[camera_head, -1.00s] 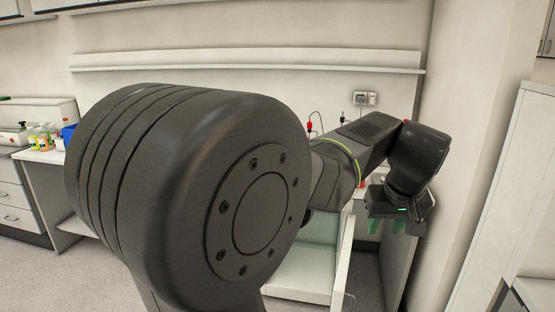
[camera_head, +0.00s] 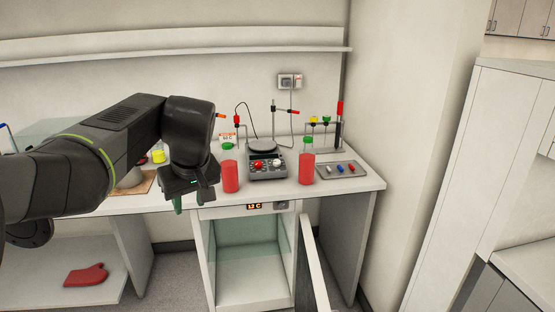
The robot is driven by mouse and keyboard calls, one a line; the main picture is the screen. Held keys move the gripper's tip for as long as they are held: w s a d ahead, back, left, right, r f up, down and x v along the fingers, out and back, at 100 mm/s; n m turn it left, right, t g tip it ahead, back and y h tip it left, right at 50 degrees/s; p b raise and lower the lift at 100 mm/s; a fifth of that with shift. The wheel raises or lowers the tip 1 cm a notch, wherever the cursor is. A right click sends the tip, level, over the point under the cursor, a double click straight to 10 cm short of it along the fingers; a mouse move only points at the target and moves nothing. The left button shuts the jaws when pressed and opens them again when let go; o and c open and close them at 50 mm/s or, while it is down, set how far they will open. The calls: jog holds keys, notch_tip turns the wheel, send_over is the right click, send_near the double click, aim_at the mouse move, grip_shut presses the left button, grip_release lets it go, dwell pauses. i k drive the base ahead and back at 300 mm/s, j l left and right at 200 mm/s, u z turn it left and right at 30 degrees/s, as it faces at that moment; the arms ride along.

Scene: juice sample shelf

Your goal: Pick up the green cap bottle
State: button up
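Two bottles of red liquid with green caps stand upright on the white bench. The left green cap bottle (camera_head: 230,170) is at the front edge, and the right green cap bottle (camera_head: 306,163) is right of the hotplate. My gripper (camera_head: 192,204) points down just left of the left bottle, near the bench's front edge. Its green fingers show only partly below the dark wrist. No object shows between them, but their gap is not clear. Whether the gripper touches the left bottle cannot be told.
A hotplate stirrer (camera_head: 268,166) stands between the bottles. A grey tray (camera_head: 342,173) with small coloured items lies at right. Below, a small fridge (camera_head: 250,262) stands with its door (camera_head: 316,268) open. A red mitt (camera_head: 86,275) lies on a low shelf at left.

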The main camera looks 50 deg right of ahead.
aim_at(307, 153)
jog(key=i+z, duration=0.7)
jog(key=z, duration=0.15)
jog(key=i+j+z, duration=0.1)
jog(key=i+z, duration=0.3)
jog(key=i+l+z, duration=0.35)
jog(key=i, duration=0.3)
jog(key=i+z, duration=0.3)
jog(key=i, duration=0.3)
jog(key=l, duration=0.1)
